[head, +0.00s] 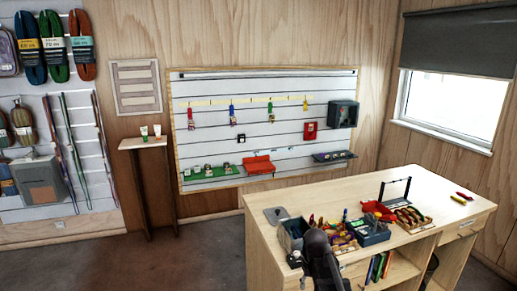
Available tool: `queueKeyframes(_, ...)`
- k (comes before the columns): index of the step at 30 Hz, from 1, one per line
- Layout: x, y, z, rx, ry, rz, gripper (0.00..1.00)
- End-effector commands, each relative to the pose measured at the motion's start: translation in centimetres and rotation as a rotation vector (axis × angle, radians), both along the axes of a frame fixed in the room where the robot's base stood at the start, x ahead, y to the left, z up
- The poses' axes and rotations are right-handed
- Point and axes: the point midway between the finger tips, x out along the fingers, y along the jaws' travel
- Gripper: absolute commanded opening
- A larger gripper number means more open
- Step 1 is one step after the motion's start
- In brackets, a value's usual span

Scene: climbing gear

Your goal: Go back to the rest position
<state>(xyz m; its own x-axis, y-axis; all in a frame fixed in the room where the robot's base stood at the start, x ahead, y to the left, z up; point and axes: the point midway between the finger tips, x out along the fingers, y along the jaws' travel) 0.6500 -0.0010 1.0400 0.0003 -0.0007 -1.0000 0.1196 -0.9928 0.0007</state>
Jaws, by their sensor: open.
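My gripper (318,238) is at the end of my dark arm, at the bottom centre, in front of the near left part of the wooden workbench (270,237). It is open; its fingertips are small and dark here, and I see nothing held. My arm hides part of the bench front and some of the gear behind it.
A slatted wall panel (265,105) and small shelf (143,143) stand behind. Floor at left is clear.

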Motion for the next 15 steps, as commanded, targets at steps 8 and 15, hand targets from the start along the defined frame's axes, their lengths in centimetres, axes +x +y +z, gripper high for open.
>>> queueKeyframes(8, -9.8, 0.0, -3.6, -0.001, 0.000, -0.097, 0.55)
queueKeyframes(15, -11.3, 0.0, -3.9, -0.001, 0.001, -0.121, 0.55)
